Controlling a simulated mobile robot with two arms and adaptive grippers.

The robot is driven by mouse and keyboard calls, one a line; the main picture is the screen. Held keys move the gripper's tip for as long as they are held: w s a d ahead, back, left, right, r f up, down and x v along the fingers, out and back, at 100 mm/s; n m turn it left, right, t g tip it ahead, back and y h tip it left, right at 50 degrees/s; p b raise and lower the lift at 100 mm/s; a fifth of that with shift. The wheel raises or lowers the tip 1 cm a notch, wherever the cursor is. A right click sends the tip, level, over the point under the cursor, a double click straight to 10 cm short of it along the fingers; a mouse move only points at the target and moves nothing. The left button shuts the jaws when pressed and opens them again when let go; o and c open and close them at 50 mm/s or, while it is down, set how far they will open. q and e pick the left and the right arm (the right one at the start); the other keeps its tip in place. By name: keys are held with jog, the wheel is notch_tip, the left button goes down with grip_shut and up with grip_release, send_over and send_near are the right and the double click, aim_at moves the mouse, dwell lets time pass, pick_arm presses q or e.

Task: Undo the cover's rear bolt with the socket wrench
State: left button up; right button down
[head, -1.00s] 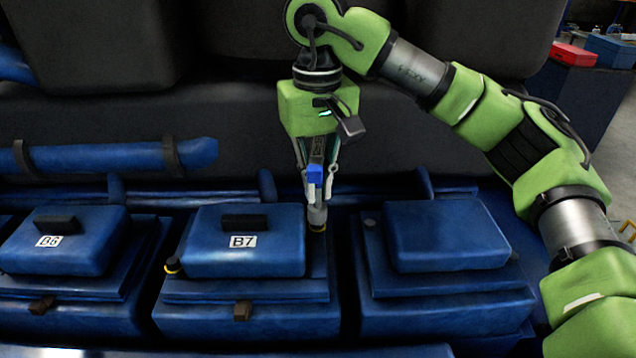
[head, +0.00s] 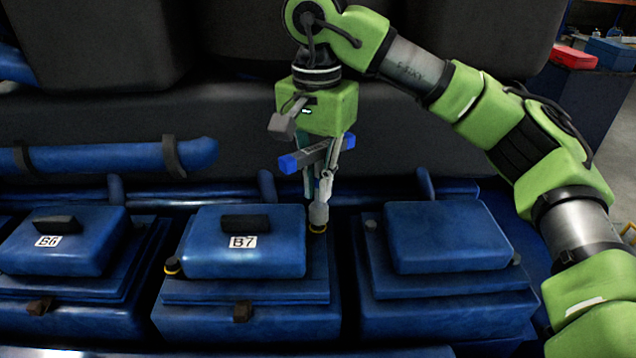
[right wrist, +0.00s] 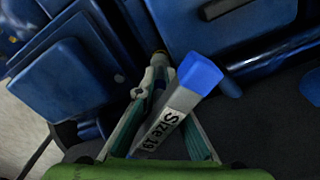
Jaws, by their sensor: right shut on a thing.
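The socket wrench (head: 310,156) has a grey handle with blue ends and a socket pointing down. In the right wrist view its handle (right wrist: 178,108) reads "Size 19". My right gripper (head: 321,184) points down and is shut on the wrench above the cover's right rear corner. The cover (head: 245,260) is a blue box lid labelled B7. Its rear bolt (head: 318,230) shows a yellow ring right under the socket; the socket hides the bolt head and appears to sit on it. My left gripper is not in view.
Another yellow-ringed bolt (head: 172,267) is at the cover's left front. Similar blue covers stand to the left (head: 65,245) and right (head: 445,240). A blue pipe (head: 120,155) and a dark engine wall (head: 250,120) lie behind. A narrow gap separates B7 from the right cover.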

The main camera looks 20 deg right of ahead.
jog(key=m, duration=0.5)
jog(key=shift+w, duration=0.1)
jog(key=m+b, duration=0.1)
jog(key=m, duration=0.9)
jog(key=shift+w+b, duration=0.1)
jog(key=shift+b, duration=0.2)
jog(key=m, duration=0.4)
jog(key=shift+b, duration=0.3)
